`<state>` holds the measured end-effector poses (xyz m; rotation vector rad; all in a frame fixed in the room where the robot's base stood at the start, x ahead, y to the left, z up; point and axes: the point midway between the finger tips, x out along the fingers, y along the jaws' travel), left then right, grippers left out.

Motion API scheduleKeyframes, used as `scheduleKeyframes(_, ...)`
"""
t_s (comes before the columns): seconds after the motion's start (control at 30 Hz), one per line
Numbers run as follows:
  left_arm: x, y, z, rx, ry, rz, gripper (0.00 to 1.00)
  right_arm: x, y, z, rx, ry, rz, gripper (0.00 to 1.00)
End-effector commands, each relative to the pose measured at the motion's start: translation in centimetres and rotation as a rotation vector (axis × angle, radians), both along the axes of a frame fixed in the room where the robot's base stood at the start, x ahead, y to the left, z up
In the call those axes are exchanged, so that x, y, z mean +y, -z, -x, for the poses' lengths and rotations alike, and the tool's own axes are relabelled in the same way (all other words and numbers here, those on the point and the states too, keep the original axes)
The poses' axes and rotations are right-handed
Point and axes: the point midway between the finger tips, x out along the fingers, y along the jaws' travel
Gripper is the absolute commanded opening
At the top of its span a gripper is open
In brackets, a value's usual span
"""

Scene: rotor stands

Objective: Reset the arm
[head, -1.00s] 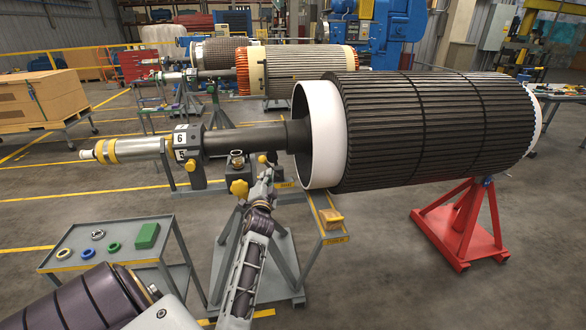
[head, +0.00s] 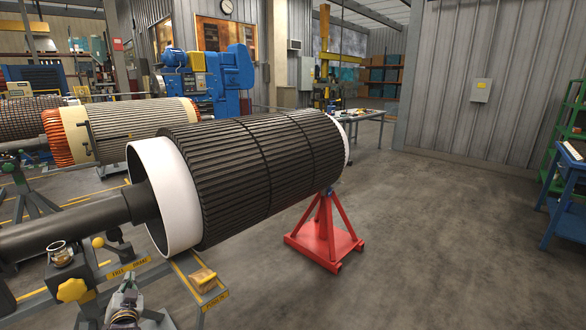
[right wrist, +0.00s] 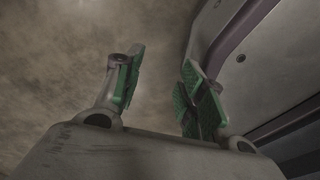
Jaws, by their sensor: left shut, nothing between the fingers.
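A large dark ribbed rotor (head: 250,175) with a white end ring (head: 178,200) lies level across the middle of the head view. Its thick shaft (head: 75,222) runs off to the left. A red stand (head: 323,235) is under its far end. My left gripper (head: 127,300) is low in the head view, below the shaft and right of a yellow knob (head: 72,290) on the near grey stand. It is shut and empty; the bottom edge cuts off its arm. My right gripper (right wrist: 162,62) shows only in the right wrist view. Its green-padded fingers are apart with nothing between them.
A small yellow-edged tray (head: 205,282) with a tan block sits below the white ring. More rotors (head: 130,120) stand behind at left. A blue cart (head: 568,215) is at the right edge. The floor right of the red stand is clear.

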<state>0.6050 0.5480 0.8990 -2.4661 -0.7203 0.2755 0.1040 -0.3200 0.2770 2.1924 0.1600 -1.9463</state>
Motion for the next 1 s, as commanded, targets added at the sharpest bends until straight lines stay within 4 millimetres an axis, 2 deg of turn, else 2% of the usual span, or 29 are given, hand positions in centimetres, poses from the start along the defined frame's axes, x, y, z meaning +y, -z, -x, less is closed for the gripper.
scheduleKeyframes(0.03, -0.7, 2.0, -0.4, 0.013, 0.013, 0.041, 0.00, 0.1, 0.0, 0.0, 0.000, 0.000, -0.001, 0.40)
scheduleKeyframes(0.3, -5.9, 13.2, -2.1, 0.096, 0.089, 0.269, 0.00, -0.6, 0.0, 0.0, 0.000, -0.001, 0.006, 0.40)
scheduleKeyframes(0.53, -10.9, 22.5, -1.5, 0.200, 0.137, 0.425, 0.00, -1.5, -0.1, 0.0, 0.000, -0.004, 0.016, 0.40)
scheduleKeyframes(0.77, -15.8, 31.5, 1.4, 0.328, 0.167, 0.550, 0.00, -1.8, -0.2, 0.0, 0.000, -0.005, 0.019, 0.40)
scheduleKeyframes(1.0, -20.1, 40.3, 6.8, 0.481, 0.181, 0.644, 0.00, -1.1, -0.1, 0.0, 0.001, -0.004, 0.012, 0.40)
